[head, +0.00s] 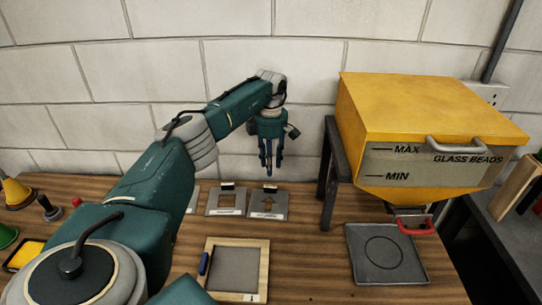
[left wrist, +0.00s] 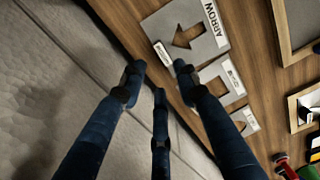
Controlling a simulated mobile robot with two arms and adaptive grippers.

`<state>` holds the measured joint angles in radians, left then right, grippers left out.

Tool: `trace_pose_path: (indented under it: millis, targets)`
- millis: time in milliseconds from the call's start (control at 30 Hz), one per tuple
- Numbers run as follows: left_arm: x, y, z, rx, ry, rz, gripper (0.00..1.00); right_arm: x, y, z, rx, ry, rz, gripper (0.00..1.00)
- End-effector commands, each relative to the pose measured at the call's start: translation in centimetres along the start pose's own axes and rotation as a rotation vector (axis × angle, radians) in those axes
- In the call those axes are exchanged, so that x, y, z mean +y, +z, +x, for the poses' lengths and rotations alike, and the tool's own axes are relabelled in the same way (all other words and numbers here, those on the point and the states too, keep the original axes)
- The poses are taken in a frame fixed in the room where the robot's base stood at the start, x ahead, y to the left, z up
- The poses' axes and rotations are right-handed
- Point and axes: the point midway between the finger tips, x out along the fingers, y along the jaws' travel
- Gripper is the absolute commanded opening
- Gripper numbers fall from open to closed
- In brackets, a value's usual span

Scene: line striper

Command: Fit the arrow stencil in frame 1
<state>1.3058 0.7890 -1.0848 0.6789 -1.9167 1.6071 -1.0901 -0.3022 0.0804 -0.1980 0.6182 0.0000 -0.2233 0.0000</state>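The arrow stencil (head: 280,206) is a grey plate with an arrow cut-out, lying flat on the bench near the wall. In the left wrist view the stencil (left wrist: 163,24) carries the word ARROW and a small upright tab at one edge. My left gripper (head: 267,170) points down above the bench's back edge, by the stencil's tabbed side. Its three blue fingers (left wrist: 158,78) are spread with nothing between them, apart from the stencil. Frame 1 (head: 263,262) is a wooden frame around a grey panel, marked 1, with a blue handle at its left. My right gripper is not in view.
Another stencil (head: 212,208) with a square cut-out lies left of the arrow one, and a third is partly hidden by my arm. The yellow glass beads hopper (head: 430,105) on a dark stand (head: 330,170) rises at right, above a grey tray (head: 418,270). The wall is close behind.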

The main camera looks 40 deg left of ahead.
Motion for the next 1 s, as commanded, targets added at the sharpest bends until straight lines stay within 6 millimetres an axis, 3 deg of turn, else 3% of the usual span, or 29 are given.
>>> trace_pose_path:
  millis: [267,633,1000]
  targets:
    - [0.0,0.0,2.1,-0.001,0.000,0.000,0.31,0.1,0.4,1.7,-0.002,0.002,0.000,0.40]
    - [-0.1,0.0,6.6,0.001,-0.001,0.000,0.31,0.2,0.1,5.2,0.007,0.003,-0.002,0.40]
    - [-0.2,0.0,10.1,0.003,-0.006,0.001,0.31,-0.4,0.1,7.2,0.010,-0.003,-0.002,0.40]
